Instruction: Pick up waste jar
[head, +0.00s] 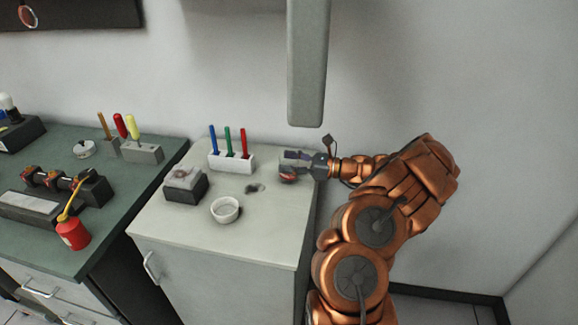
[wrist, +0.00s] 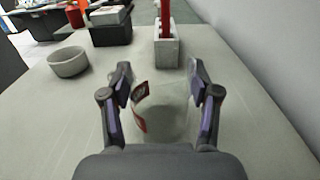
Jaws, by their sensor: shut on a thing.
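The waste jar (wrist: 168,112) is a clear, glassy vessel with a red label on its left side in the wrist view. My gripper (wrist: 160,82) has one finger on each side of it and is shut on it. In the head view my gripper (head: 288,166) is at the right end of the pale cabinet top. A small reddish part of the jar (head: 288,179) shows below the fingers there; the rest is hard to make out. I cannot tell whether the jar's base touches the surface.
On the pale cabinet top (head: 262,232) stand a white bowl (head: 225,212), a dark box with a pale top (head: 185,189) and a white pen holder (head: 231,163). A grey wall column (head: 307,75) hangs above. The front right of the top is clear.

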